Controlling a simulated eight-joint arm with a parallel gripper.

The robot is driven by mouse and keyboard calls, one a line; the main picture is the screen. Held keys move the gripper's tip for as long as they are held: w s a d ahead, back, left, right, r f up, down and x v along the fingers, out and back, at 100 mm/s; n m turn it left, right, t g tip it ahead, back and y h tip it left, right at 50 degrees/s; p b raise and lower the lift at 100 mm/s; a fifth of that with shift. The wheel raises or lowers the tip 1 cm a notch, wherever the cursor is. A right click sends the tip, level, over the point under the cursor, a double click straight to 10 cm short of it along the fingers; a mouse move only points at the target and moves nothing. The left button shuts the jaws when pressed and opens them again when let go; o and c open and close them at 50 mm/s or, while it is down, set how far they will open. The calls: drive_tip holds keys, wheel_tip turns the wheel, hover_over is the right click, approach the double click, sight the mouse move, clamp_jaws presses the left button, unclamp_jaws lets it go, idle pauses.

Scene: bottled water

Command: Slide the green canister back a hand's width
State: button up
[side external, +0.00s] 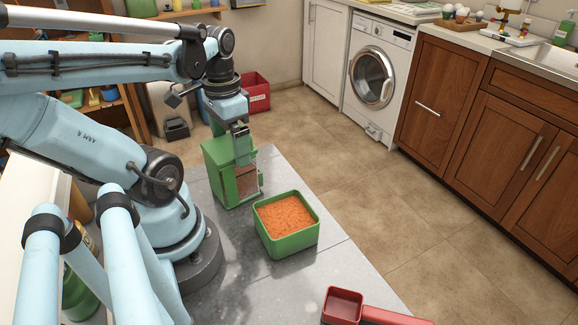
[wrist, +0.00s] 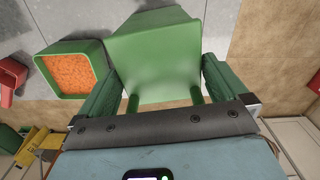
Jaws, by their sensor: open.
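The green canister (side external: 219,172) is a boxy green container standing upright on the grey surface (side external: 345,268), left of a square green tub. My gripper (side external: 243,158) is low at the canister's upper right part in the side view and hides some of it. In the wrist view the canister (wrist: 155,45) fills the upper middle. There my gripper (wrist: 160,78) is open, with one finger on either side of the canister's near part. I cannot tell whether either finger touches it.
The green tub (side external: 292,243) of orange grains stands close to the canister's right; it also shows in the wrist view (wrist: 73,93). A red scoop (side external: 344,306) lies at the front edge. A red crate (side external: 257,94) is on the floor behind. Cabinets and a washing machine (side external: 376,75) stand farther back.

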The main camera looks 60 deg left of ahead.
sight(212, 150)
drive_tip(key=c, duration=1.2)
drive_tip(key=shift+o, duration=0.2)
drive_tip(key=shift+s, duration=1.95)
drive_tip(key=o, duration=1.2)
drive_tip(key=shift+c, duration=0.2)
wheel_tip(212, 150, up, 12)
drive_tip(key=shift+w, duration=0.1)
